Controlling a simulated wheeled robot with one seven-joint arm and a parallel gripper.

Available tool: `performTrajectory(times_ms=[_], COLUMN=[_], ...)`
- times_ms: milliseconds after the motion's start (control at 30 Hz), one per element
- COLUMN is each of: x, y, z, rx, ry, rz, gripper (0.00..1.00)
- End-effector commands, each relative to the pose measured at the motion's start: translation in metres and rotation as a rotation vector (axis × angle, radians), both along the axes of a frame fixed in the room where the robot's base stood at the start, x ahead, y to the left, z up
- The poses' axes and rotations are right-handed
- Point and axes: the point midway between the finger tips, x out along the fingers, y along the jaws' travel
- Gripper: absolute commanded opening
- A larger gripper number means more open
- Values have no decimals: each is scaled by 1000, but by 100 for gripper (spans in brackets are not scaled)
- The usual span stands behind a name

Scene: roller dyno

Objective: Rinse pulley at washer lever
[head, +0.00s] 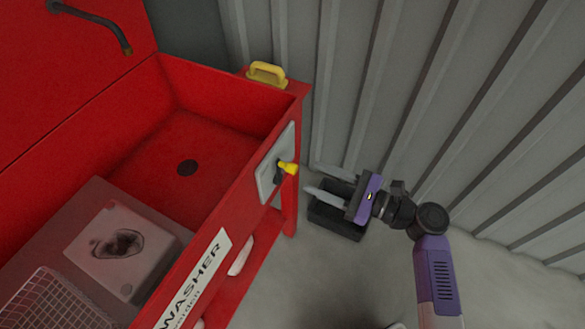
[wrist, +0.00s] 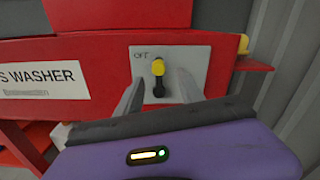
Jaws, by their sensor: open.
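The red parts washer (head: 190,230) fills the left of the head view, with an open basin, a dark drain and a dark spout (head: 115,35). Its yellow-tipped lever (head: 288,168) sits on a grey plate (head: 267,180) on the side wall. In the wrist view the lever (wrist: 158,70) is upright on the plate (wrist: 190,60), beside the word OFF. My gripper (head: 325,182) is open and empty, to the right of the lever in the head view. In the wrist view its fingers (wrist: 158,95) point at the plate, one on each side of the lever; contact cannot be told. I cannot identify the pulley.
A pale block with a dark stained hollow (head: 120,243) and a wire basket (head: 50,300) lie in the washer's near end. A yellow handle (head: 267,73) is at the far corner. A black box (head: 338,220) stands on the floor below my gripper. A corrugated wall is behind.

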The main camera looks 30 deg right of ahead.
Motion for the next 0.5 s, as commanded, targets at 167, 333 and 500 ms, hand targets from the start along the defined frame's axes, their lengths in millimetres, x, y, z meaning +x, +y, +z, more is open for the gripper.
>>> performTrajectory(times_ms=[167, 333, 500], x=[19, 40, 54], y=[16, 31, 41], z=[1, 1, 0], rx=[1, 0, -1], ry=[-1, -1, 0], rz=[6, 5, 2], gripper=[45, 45, 45])
